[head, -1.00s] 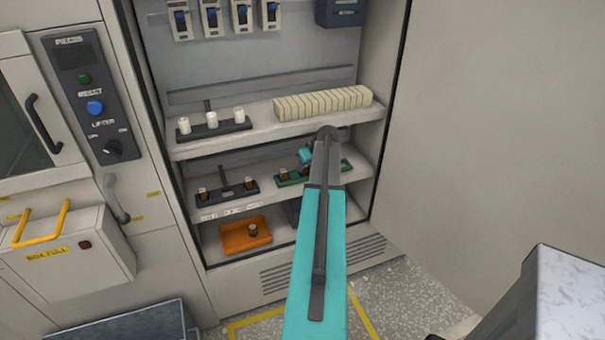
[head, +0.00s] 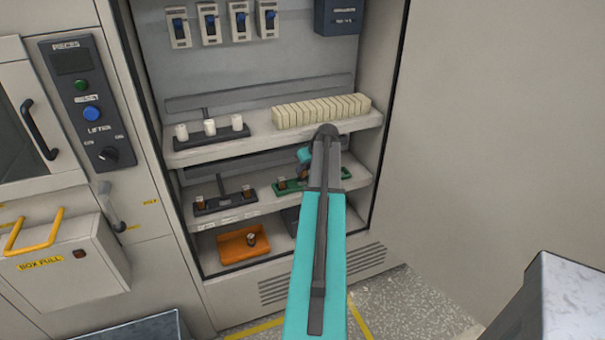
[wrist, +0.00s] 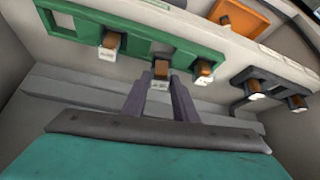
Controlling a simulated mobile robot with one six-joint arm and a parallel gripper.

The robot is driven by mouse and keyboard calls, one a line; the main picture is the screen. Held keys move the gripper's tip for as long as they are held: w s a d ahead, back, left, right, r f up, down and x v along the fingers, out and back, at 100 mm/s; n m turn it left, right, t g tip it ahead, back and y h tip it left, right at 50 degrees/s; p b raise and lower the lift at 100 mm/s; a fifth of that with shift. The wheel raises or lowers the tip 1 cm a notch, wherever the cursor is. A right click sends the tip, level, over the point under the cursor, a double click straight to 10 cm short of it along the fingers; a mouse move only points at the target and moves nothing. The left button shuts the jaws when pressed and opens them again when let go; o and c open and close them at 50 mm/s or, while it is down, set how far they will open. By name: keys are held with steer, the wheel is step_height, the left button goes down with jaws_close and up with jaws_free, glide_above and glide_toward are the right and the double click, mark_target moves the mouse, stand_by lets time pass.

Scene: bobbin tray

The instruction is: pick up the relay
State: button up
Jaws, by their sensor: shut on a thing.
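The relay (wrist: 161,72), a small brown block with a pale labelled end, is between the fingers of my gripper (wrist: 163,80) in the wrist view. My gripper is shut on it. It is at the green rack (wrist: 72,20); I cannot tell whether it still touches the rack. Similar brown blocks sit in the rack on either side of it, one at left (wrist: 112,40) and one at right (wrist: 204,69). In the head view the green rack (head: 318,184) is on the middle shelf, and my arm hides part of it, the relay and my fingertips.
A dark rack (head: 226,202) with brown pieces stands left on the same shelf. The upper shelf (head: 230,149), close above, holds white spools (head: 210,127) and a row of cream blocks (head: 321,110). An orange tray (head: 231,255) is below. Cabinet walls close in both sides.

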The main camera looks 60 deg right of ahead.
steer(key=s+a+r+b, duration=0.1)
steer(key=s+a+b, duration=0.2)
steer(key=s+a, duration=0.7)
steer(key=shift+s+a+r+b, duration=0.2)
steer(key=shift+s+a+b, duration=0.1)
steer(key=shift+s+a, duration=0.1)
stand_by(0.6)
